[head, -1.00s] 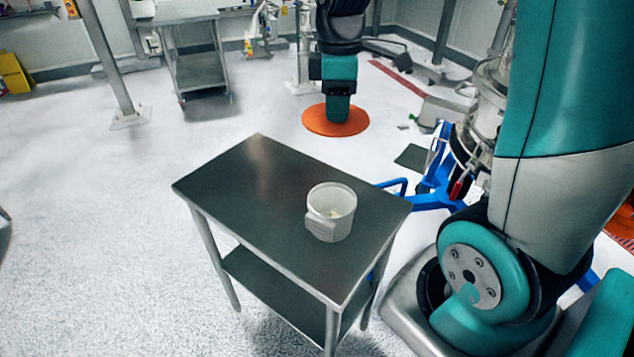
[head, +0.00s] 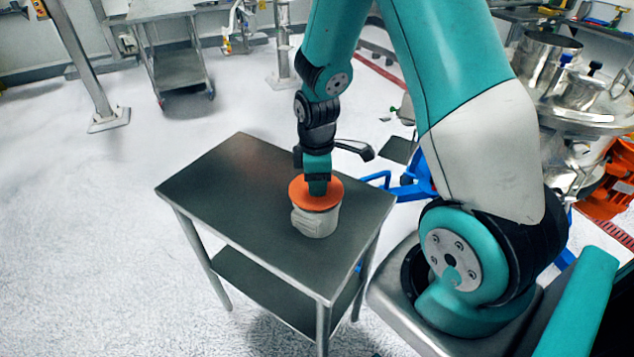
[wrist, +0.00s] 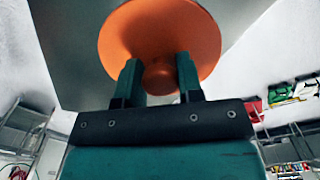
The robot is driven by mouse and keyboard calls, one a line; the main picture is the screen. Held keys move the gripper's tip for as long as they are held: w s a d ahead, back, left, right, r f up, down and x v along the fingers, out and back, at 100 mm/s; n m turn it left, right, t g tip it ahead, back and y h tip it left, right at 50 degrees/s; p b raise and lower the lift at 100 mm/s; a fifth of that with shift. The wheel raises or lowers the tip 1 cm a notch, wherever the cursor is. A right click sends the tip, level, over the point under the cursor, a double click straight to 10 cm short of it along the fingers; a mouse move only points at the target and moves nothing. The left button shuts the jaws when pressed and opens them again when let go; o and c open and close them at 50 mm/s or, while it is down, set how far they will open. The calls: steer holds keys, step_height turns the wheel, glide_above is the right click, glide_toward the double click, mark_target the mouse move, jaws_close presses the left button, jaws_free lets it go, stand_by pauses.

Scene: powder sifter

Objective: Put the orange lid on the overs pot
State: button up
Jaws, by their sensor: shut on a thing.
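The orange lid (head: 329,189) is round and lies over the mouth of the white overs pot (head: 315,222), which stands upright on a steel table. Whether the lid touches the rim all round cannot be told. My gripper (head: 318,190) is above the pot, pointing down, and is shut on the lid's knob. In the wrist view the orange lid (wrist: 160,30) fills the upper middle. My gripper's two fingers (wrist: 158,78) stand either side of its round knob. The pot is hidden behind the lid in that view.
The steel table (head: 235,180) has a bare top around the pot and a lower shelf. A blue frame (head: 415,185) stands just beyond its right side. A steel sifter machine (head: 570,100) is at the right. The floor at left is open.

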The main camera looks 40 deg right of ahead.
steer(key=shift+f, duration=0.55)
steer(key=shift+f, duration=0.1)
steer(key=shift+f, duration=0.15)
steer(key=o, duration=0.9)
steer(key=shift+w+r, duration=0.1)
steer(key=shift+r, duration=0.5)
step_height(320, 180, up, 12)
steer(key=f+b, duration=0.1)
steer(key=s+a+r+m+y, duration=0.1)
steer(key=s+a+r, duration=0.2)
steer(key=s+a, duration=0.2)
steer(key=s+a+r+m+y, duration=0.1)
steer(key=s+a+r, duration=0.2)
steer(key=s+a, duration=0.3)
steer(key=s+a+r+m+y, duration=0.1)
steer(key=s+a+r+y, duration=0.1)
steer(key=s+a, duration=0.3)
steer(key=shift+s+a+r, duration=0.1)
steer(key=shift+a+r, duration=0.15)
steer(key=shift+a, duration=0.55)
steer(key=shift+s+a+r, duration=0.1)
steer(key=shift+a+r, duration=0.2)
steer(key=shift+a, duration=0.5)
steer(key=shift+s+a+r, duration=0.1)
steer(key=shift+a+r, duration=0.15)
steer(key=shift+a, duration=0.55)
